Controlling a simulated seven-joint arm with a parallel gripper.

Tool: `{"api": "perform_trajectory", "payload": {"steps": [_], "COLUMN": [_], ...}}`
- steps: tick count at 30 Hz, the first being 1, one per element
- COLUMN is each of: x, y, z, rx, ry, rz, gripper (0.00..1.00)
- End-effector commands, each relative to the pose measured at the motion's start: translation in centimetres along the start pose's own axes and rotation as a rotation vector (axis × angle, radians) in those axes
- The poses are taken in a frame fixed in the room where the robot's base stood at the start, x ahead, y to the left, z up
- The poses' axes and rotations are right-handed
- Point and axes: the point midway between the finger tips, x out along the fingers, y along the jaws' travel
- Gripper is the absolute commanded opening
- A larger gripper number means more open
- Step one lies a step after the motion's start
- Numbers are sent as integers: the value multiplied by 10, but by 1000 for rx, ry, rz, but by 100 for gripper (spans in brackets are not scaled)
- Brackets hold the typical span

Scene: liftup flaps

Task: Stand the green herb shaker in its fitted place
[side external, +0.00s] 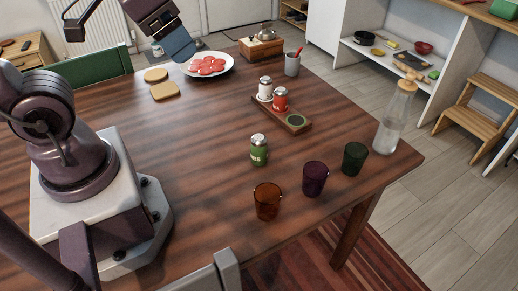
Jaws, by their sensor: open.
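The green herb shaker (259,151), with a pale metal lid and a light label, stands upright on the table, left of and in front of a wooden rack. The rack (304,127) holds a white shaker (265,89) and a red shaker (280,99). Its near end has an empty round place with a green centre (295,120). My gripper (180,47), blue at its end, is at the top of the view near the plate, far from the green shaker. It is open, and I see nothing held in it.
Orange (267,201), purple (314,179) and dark green (353,158) glasses stand near the front edge. A corked bottle (393,120) stands at the right. A plate of red slices (224,59), bread slices (165,90) and a grey cup (292,64) are farther back. Table around the green shaker is clear.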

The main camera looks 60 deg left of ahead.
Motion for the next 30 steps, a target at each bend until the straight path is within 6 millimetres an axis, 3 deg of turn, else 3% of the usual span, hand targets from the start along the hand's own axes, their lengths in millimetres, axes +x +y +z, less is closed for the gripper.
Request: {"api": "perform_trajectory", "payload": {"steps": [4,8,14,21,24,30], "x": [32,66,130,213,232,236], "y": [-1,-3,-8,-19,-23,-25], "z": [-6,-18,-32,-40,-48,-66], "rx": [-18,-141,-475,-1026,-1250,-1546], "ry": [-154,-272,-412,-468,-430,-339], "rz": [9,1,-74,-260,-317,-342], "gripper": [73,73,73,73,73,73]}}
